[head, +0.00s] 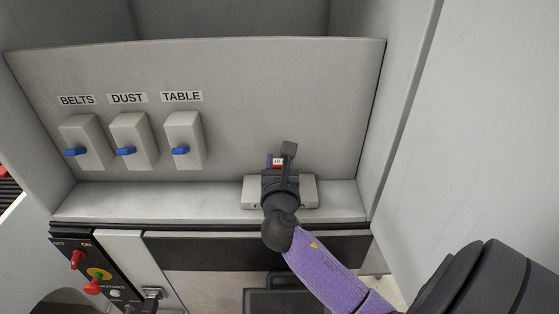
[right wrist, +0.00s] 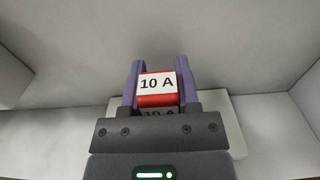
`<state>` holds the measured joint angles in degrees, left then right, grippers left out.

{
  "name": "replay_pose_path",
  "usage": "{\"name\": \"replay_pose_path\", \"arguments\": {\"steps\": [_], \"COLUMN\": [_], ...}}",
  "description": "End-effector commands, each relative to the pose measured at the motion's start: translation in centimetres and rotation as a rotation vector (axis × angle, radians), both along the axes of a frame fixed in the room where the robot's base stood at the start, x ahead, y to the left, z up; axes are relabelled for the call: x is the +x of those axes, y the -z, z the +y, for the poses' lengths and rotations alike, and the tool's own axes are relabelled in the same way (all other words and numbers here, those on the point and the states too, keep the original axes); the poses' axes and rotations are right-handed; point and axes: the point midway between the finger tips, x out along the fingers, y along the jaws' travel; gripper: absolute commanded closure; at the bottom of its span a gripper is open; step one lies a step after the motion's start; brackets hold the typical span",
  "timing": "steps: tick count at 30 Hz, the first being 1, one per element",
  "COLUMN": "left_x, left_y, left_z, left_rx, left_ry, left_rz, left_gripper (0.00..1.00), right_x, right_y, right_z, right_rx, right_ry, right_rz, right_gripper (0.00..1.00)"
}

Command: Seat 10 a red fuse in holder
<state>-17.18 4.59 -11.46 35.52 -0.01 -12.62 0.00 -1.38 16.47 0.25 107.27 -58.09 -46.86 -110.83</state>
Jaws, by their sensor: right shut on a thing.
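The red fuse (head: 278,162) with a white label stands out at the tip of my right gripper (head: 282,158) in the head view. In the right wrist view the red fuse (right wrist: 158,99) reads "10 A" and sits between the two purple-sided fingers of my right gripper (right wrist: 158,82), which is shut on it. A pale, flat block (head: 309,190) lies on the ledge under the gripper, with its middle hidden; I cannot tell whether it is the holder. It also shows in part in the right wrist view (right wrist: 237,125). My left gripper is not in view.
Three switches with blue levers, labelled BELTS (head: 84,143), DUST (head: 132,141) and TABLE (head: 185,140), are on the grey back panel (head: 290,80). A dark control panel (head: 75,245) with red knobs is at lower left. The ledge (head: 150,203) left of the block is clear.

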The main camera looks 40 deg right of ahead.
Motion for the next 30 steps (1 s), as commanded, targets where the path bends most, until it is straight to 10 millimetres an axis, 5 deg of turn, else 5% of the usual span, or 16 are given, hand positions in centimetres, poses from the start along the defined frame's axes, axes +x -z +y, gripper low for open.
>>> {"name": "replay_pose_path", "arguments": {"steps": [11,12,18,26,30], "left_x": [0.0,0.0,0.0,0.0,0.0], "left_y": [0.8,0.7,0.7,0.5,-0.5], "left_z": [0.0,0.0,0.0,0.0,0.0], "left_rx": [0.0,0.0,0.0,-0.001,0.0], "left_ry": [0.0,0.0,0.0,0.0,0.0], "left_rz": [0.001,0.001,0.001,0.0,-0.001], "left_gripper": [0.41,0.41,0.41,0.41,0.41], "right_x": [0.0,0.0,0.0,-0.2,-1.9], "right_y": [1.1,1.0,1.0,0.9,0.7], "right_z": [0.0,0.0,0.0,0.2,1.6], "right_rx": [0.001,0.0,0.0,0.0,0.003], "right_ry": [0.0,0.0,0.0,0.0,-0.002], "right_rz": [0.001,0.0,0.0,0.001,0.003], "right_gripper": [1.0,0.56,0.19,0.19,0.19]}}
